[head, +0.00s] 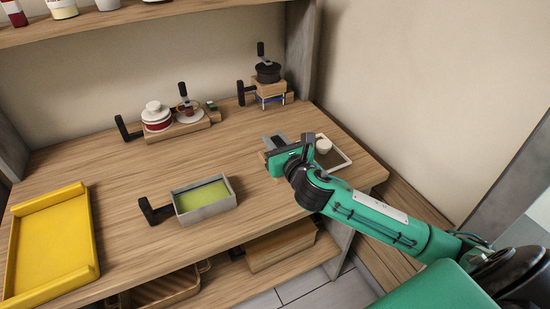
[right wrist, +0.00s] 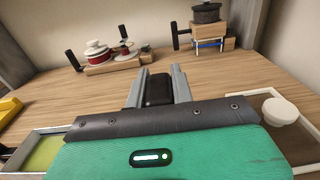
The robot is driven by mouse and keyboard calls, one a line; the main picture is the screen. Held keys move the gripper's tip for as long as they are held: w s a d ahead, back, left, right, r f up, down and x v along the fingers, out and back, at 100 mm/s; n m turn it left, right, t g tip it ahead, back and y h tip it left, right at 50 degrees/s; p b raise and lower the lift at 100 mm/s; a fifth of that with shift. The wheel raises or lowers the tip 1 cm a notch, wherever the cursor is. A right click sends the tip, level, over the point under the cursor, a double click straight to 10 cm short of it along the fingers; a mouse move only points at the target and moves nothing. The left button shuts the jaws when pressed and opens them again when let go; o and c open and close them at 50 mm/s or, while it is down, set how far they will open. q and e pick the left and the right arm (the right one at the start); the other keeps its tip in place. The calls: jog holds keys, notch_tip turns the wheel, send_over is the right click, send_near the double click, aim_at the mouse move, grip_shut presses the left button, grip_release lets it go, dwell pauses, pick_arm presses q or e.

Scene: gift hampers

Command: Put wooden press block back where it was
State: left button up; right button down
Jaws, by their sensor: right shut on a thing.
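My right gripper (head: 274,141) is over the right part of the table and shut on a black handle (right wrist: 158,90), which shows between its two grey fingers in the right wrist view. A light wooden piece, apparently the wooden press block (head: 268,168), shows just under the gripper in the head view, mostly hidden by it. I cannot tell whether it touches the table. My left gripper is not in view.
A pale shallow tray (head: 343,158) with a white knobbed piece (head: 323,146) lies right of the gripper. A grey box with green contents (head: 205,212) stands in front left. A yellow tray (head: 50,245) is far left. Wooden stands with a red-white pot (head: 157,121) and black pot (head: 268,72) stand behind.

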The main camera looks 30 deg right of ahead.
notch_tip(320, 180, down, 5)
jog(key=shift+r+b, duration=0.1)
jog(key=shift+b, duration=0.25)
jog(key=shift+f, duration=0.45)
jog(key=c, duration=1.2)
grip_release()
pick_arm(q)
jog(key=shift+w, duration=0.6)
